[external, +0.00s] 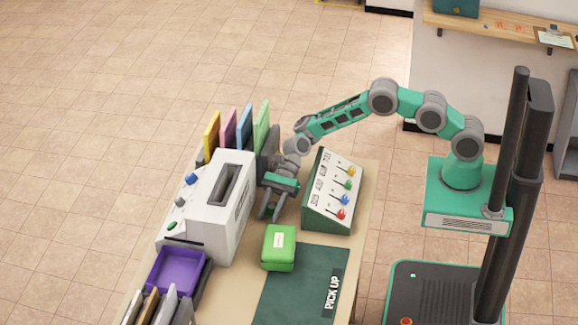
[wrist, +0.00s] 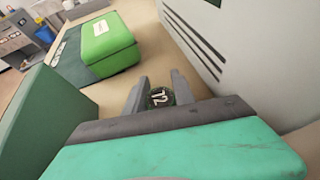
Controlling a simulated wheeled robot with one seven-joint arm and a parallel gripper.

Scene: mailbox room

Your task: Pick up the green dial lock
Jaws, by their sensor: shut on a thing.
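The green dial lock (wrist: 159,98) shows in the wrist view as a small dark green round thing with a white "72" on it. It sits between the two grey fingers of my gripper (wrist: 158,85), which is shut on it. In the external view my gripper (external: 271,209) points down between the white machine and the sloped lever panel, low over the table. The lock is mostly hidden there, a small dark green patch between the fingers. I cannot tell whether the lock touches the table.
A white machine (external: 221,205) stands close left, a green lever panel (external: 329,205) close right. A green box (external: 279,247) and the dark "PICK UP" mat (external: 300,290) lie in front. Upright colored folders (external: 229,132) stand behind; a purple tray (external: 176,271) is front left.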

